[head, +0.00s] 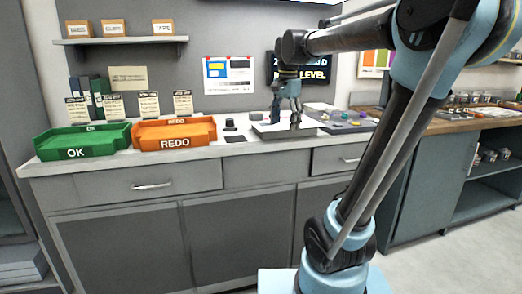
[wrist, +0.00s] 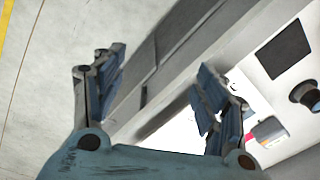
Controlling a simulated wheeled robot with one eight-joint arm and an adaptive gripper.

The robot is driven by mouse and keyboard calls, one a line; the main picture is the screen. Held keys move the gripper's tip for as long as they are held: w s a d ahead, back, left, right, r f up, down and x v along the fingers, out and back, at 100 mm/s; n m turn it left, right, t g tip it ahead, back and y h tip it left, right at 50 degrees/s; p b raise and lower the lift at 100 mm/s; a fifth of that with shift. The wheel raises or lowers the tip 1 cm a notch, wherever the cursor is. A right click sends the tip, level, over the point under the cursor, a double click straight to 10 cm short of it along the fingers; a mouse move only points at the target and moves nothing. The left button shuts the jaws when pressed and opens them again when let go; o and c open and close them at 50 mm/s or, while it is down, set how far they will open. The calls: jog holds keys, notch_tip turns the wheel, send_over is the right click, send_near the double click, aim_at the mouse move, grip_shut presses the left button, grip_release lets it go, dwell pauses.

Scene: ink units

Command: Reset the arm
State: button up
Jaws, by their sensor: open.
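My arm comes in from the right of the head view and bends down to my gripper (head: 286,120) above the counter. In the wrist view my gripper (wrist: 163,75) is open, with its two blue-padded fingers spread apart. Nothing shows between the fingers except the counter's edge and drawer fronts beyond them. In the head view the fingers hang over a pale flat platform (head: 268,132) on the counter; I cannot tell whether they touch it.
A green OK tray (head: 75,153) and an orange REDO tray (head: 175,143) stand on the counter (head: 226,148) at left. Small dark items (head: 230,124) lie right of the orange tray. A grey tray with colored pieces (head: 345,122) stands right of my gripper. A shelf (head: 121,40) hangs above.

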jog(key=s+d+f+n, duration=0.4)
jog(key=s+f, duration=0.6)
jog(key=f, duration=0.3)
jog(key=s+d+f+n+t, duration=0.1)
jog(key=s+d+f+n, duration=0.4)
jog(key=s+f, duration=0.5)
notch_tip(320, 180, down, 3)
jog(key=shift+s+d+r, duration=0.15)
jog(key=shift+s+d, duration=0.1)
jog(key=shift+d, duration=0.45)
jog(key=shift+w+f, duration=0.2)
jog(key=shift+w, duration=0.25)
